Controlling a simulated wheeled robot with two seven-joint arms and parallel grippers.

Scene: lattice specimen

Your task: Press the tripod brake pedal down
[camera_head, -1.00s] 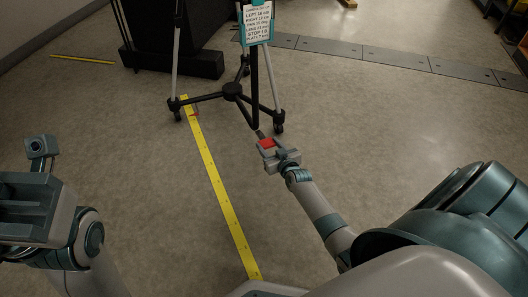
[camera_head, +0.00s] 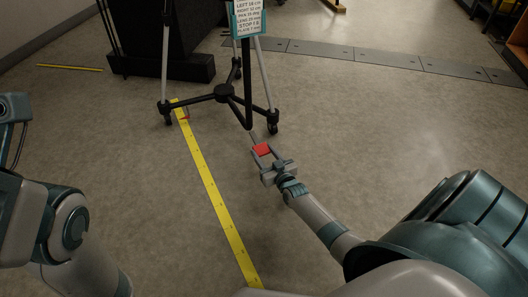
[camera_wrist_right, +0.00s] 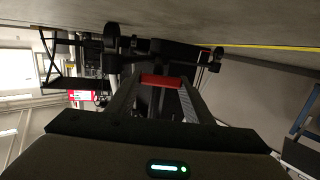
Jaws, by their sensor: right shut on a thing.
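A black and grey tripod (camera_head: 222,92) on casters stands on the floor at the upper middle of the head view. A small red part (camera_head: 184,116) shows near its left caster, by the yellow tape; I cannot tell if it is the brake pedal. My right gripper (camera_head: 261,147) is low over the floor, in front of the tripod's right caster (camera_head: 272,128). It is shut on a red block (camera_head: 262,150), which also spans between the fingers in the right wrist view (camera_wrist_right: 160,81). My left arm is at the left edge; its fingers are out of frame.
A yellow measuring strip (camera_head: 213,190) runs along the floor from the left caster towards me. A teal-framed sign (camera_head: 248,18) hangs on the tripod. A black cabinet (camera_head: 160,68) stands behind it. The floor right of the tripod is clear.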

